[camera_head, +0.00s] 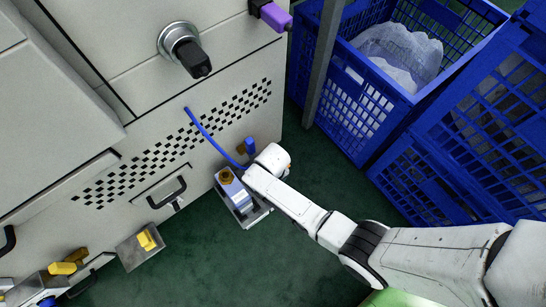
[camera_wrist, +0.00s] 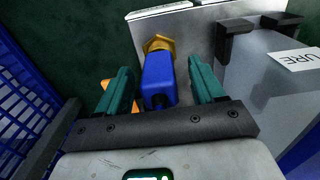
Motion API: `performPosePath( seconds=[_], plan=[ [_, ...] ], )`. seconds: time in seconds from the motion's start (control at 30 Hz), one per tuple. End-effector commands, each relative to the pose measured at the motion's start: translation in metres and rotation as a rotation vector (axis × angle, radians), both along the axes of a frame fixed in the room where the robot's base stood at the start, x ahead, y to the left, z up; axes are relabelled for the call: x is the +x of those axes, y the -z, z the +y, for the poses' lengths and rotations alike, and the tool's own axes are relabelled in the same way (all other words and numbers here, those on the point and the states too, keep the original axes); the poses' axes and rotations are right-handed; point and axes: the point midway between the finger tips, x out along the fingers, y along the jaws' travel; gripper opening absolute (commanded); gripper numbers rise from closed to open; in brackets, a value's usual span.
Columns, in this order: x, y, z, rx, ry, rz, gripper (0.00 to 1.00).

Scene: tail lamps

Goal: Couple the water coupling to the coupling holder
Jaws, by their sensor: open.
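A blue water coupling (camera_wrist: 160,80) with a brass hex end (camera_wrist: 158,44) sits between the two teal fingers of my gripper (camera_wrist: 160,70) in the wrist view. The fingers stand apart on either side of it, and I cannot tell whether either one touches it. In the head view the blue coupling (camera_head: 250,146) shows just beyond my white wrist, its brass end toward the cabinet. My fingers are hidden there. A fixture with a brass fitting (camera_head: 226,175) on a pale block stands close by at the cabinet's foot; I cannot tell for certain if it is the coupling holder.
A blue hose (camera_head: 208,130) runs down the cabinet front (camera_head: 130,160) to near my wrist. Blue crates (camera_head: 360,110) stand to the right. A grey box with black brackets (camera_wrist: 270,85) lies right of my fingers. Green floor (camera_head: 270,260) is open in front.

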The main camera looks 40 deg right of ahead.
Motion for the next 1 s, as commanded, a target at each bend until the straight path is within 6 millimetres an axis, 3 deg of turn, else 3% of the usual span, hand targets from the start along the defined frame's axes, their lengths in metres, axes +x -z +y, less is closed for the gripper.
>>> performPosePath(
  seconds=[0.3,0.5,1.0],
  plan=[
    [0.000,-0.065,0.000,0.000,-0.001,-0.002,0.68],
    [0.000,-0.092,0.000,0.000,0.000,-0.001,0.68],
    [0.000,-0.100,0.000,0.000,0.000,0.000,0.68]
  ],
)
